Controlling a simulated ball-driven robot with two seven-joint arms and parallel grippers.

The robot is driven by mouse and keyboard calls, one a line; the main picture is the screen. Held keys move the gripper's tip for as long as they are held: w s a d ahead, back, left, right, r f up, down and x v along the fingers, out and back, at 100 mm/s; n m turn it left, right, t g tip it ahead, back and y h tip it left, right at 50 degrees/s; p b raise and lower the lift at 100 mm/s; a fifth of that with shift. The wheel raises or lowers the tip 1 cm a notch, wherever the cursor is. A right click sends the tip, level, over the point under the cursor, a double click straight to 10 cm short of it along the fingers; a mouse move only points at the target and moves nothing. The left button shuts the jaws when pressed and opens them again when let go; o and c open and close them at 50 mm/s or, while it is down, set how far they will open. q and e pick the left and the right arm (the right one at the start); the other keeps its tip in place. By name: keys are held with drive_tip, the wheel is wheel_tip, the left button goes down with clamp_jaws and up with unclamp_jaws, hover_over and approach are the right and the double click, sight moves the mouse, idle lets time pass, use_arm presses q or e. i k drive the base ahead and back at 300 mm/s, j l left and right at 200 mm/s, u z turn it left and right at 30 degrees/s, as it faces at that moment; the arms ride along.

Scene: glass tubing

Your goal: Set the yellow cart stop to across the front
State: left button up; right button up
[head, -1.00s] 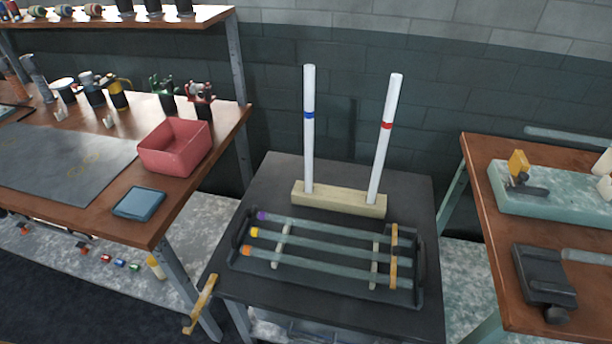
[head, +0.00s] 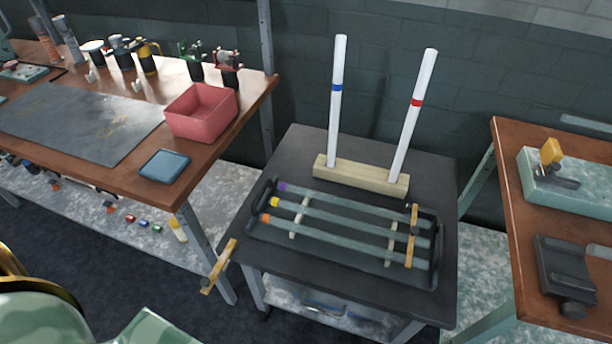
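The yellow cart stop (head: 219,266) is a short bar at the front left corner of the dark cart (head: 300,150). It juts out past the cart's left edge, pointing down toward the front left, and does not lie along the front edge. How it is joined to the cart is too small to tell. Neither gripper is in view. A pale green rounded part at the bottom left looks like my own arm.
On the cart a black tray (head: 436,268) holds glass tubes with coloured ends, crossed by a tan bar (head: 412,236). Behind it a wooden block (head: 360,176) holds two white rods. Benches stand left (head: 250,100) and right (head: 505,175). Dark floor lies at the front left.

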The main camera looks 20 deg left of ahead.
sight(207, 284)
drive_tip(key=u, duration=1.65)
